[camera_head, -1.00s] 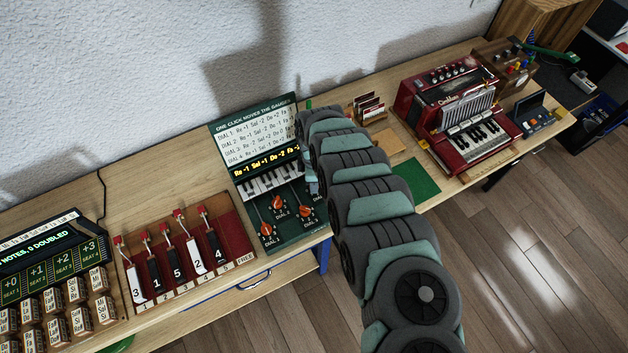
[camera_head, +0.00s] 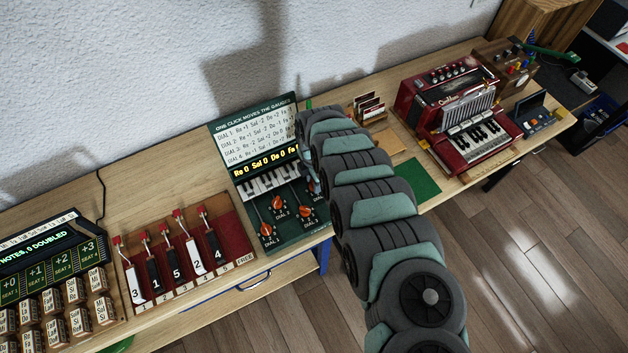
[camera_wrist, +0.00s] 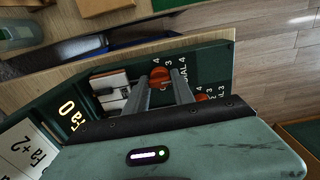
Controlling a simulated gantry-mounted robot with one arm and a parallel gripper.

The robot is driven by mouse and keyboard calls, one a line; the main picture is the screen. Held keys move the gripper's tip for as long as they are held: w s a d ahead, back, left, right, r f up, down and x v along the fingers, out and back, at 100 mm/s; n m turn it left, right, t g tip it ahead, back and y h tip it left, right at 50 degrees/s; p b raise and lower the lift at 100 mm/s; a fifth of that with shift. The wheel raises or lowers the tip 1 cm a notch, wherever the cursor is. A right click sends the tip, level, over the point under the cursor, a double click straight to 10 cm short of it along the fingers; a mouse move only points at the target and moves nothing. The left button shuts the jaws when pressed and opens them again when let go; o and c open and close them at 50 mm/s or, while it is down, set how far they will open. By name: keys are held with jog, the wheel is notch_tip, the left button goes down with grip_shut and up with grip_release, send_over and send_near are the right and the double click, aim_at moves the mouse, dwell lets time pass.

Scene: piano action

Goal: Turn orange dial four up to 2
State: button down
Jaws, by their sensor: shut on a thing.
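Orange dial four (camera_wrist: 160,76) sits on the dark green panel (camera_wrist: 215,68) in the wrist view, with a "DIAL 4" label and white numbers beside it. My gripper (camera_wrist: 161,84) has a finger on each side of this dial and is shut on it. I cannot tell which number the dial points to. In the head view my arm hides dial four. The panel's yellow display (camera_head: 262,165) reads "Re 0 Sol 0 Do" and more that is partly hidden. In the wrist view it shows "Fa 0" (camera_wrist: 72,116).
Another orange dial (camera_wrist: 202,97) sits close to my gripper. Dials one (camera_head: 266,229), two (camera_head: 277,203) and three (camera_head: 306,210) show on the panel. A rack of numbered levers (camera_head: 180,255) stands left, a red accordion (camera_head: 455,110) right.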

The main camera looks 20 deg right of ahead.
jog(key=c, duration=1.1)
grip_release()
jog(key=shift+o, duration=0.2)
notch_tip(320, 180, up, 11)
jog(key=shift+f, duration=0.15)
jog(key=shift+p, duration=0.35)
